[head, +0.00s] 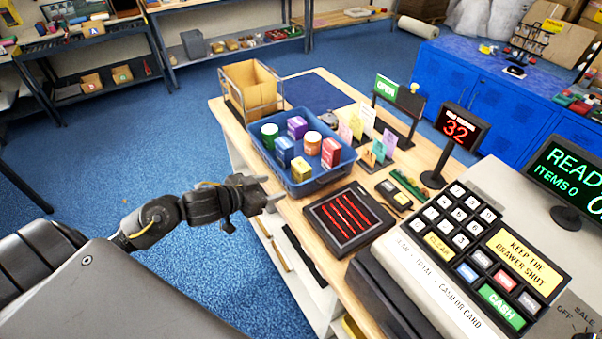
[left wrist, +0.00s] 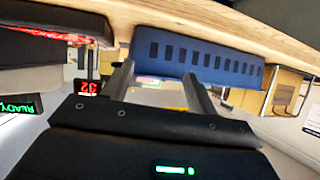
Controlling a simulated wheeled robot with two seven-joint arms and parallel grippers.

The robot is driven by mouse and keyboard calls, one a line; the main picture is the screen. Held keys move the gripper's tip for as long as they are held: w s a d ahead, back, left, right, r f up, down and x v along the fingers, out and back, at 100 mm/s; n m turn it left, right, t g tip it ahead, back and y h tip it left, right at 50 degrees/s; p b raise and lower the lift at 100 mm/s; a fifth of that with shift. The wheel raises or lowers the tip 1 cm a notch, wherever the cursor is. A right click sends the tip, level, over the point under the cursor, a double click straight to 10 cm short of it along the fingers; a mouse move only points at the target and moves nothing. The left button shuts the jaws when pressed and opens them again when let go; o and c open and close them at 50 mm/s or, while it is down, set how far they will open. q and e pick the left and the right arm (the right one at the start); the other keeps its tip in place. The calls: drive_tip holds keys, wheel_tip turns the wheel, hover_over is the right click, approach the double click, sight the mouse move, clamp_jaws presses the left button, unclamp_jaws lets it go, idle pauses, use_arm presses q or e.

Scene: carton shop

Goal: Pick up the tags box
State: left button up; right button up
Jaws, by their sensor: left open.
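A blue basket (head: 259,150) on the wooden counter holds several small goods: a purple box (head: 297,127), a blue box (head: 284,151), a red box (head: 331,152), a green can (head: 270,134) and an orange can (head: 312,143). Their labels are too small to read, so I cannot tell which is the tags box. My left gripper (head: 270,191) is open and empty, just outside the basket's near left side. The left wrist view, upside down, shows the basket's slotted wall (left wrist: 200,58) beyond the open fingers (left wrist: 160,88). My right gripper is out of view.
A black scanner plate with red lines (head: 349,217) lies right of the basket. An open carton in a wire frame (head: 250,85) stands behind it. Card stands (head: 362,127), a display reading 32 (head: 461,127) and a large cash register (head: 470,260) fill the counter's right side.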

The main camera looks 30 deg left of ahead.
use_arm(q)
drive_tip(key=m+h, duration=0.1)
drive_tip(key=h, duration=0.1)
approach(298, 166)
drive_tip(key=p+x, duration=0.1)
drive_tip(key=x, duration=0.4)
drive_tip(key=shift+w+d+f, duration=0.1)
drive_tip(key=shift+w+d, duration=0.05)
drive_tip(key=shift+w, duration=0.2)
drive_tip(key=p+x, duration=0.1)
drive_tip(key=x, duration=0.4)
drive_tip(key=shift+f+p, duration=0.15)
drive_tip(key=shift+p, duration=0.15)
drive_tip(key=shift+c, duration=0.6)
drive_tip(key=c, duration=0.5)
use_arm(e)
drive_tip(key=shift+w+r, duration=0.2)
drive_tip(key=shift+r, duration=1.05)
